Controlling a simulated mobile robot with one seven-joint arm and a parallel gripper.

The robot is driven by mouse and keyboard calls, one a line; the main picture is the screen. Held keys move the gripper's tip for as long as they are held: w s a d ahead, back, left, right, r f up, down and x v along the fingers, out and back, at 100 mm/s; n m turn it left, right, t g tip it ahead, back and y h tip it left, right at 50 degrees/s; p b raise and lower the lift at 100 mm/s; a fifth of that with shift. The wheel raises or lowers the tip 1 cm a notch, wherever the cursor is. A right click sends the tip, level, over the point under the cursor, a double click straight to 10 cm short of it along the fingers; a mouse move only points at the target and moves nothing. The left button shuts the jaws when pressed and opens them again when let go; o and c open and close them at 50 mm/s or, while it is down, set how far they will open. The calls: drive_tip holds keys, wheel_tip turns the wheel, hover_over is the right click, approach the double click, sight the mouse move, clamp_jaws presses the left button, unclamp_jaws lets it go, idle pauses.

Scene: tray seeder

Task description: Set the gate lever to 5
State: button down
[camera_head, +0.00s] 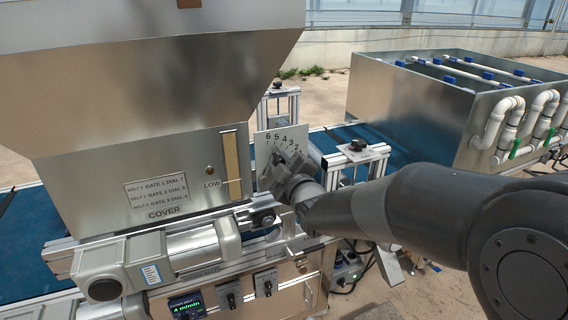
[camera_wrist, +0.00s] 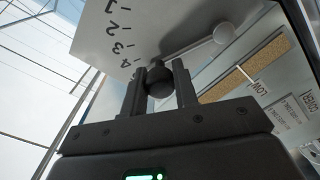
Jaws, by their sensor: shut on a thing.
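The gate scale plate (camera_head: 263,147) stands beside the hopper, with numbers 6 down to 1 along its top and right edge. In the wrist view the same plate (camera_wrist: 160,25) shows numbers 1 to 4. The lever (camera_wrist: 192,47) runs from a round pivot (camera_wrist: 223,32) to a black ball knob (camera_wrist: 158,80). My gripper (camera_wrist: 159,90) is shut on the knob, a finger on each side. The knob is just past the 4; the marks beyond it are hidden by the fingers. In the head view my gripper (camera_head: 287,170) covers most of the lever.
The steel hopper (camera_head: 150,80) and its cover panel with the LOW level strip (camera_head: 231,163) stand close to the left. A clamp post (camera_head: 357,150) is to the right of the plate. A motor (camera_head: 150,262) and control knobs (camera_head: 265,284) are below.

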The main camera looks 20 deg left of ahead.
drive_tip(key=shift+s+a+n, duration=0.15)
drive_tip(key=shift+s+n, duration=0.05)
drive_tip(key=shift+n, duration=0.1)
drive_tip(key=c, duration=1.1)
unclamp_jaws()
drive_tip(key=v, duration=1)
drive_tip(key=shift+s+d, duration=0.25)
drive_tip(key=shift+d, duration=0.05)
drive_tip(key=shift+r, duration=0.1)
